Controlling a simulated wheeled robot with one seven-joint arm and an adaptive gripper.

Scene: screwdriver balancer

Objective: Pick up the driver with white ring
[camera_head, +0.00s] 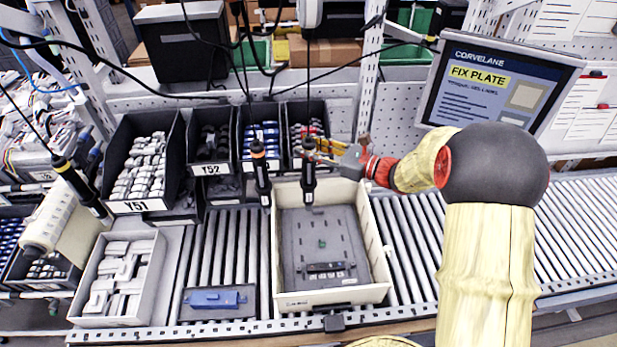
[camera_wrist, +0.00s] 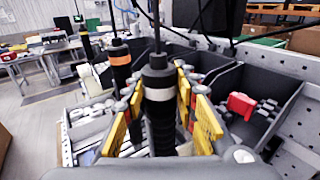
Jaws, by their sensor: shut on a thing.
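A black driver with a pale, whitish ring (camera_wrist: 160,93) hangs upright on a cable in the middle of the wrist view. It also shows in the head view (camera_head: 308,185), above the back of the cream tray. My gripper (camera_head: 310,150) reaches it from the right, and its yellow-padded fingers (camera_wrist: 159,100) stand on both sides of the driver, shut on its upper part. In the head view the fingers partly cover the ring. A second hanging driver, with an orange ring (camera_head: 259,165), is just to the left and apart from my gripper. It also shows in the wrist view (camera_wrist: 120,62).
A third hanging driver with a yellow ring (camera_head: 75,182) is at the far left. Black part bins (camera_head: 212,168) stand behind the drivers. The cream tray (camera_head: 381,262) with a grey plate sits on the roller conveyor (camera_head: 420,240). A screen (camera_head: 497,85) stands at the back right.

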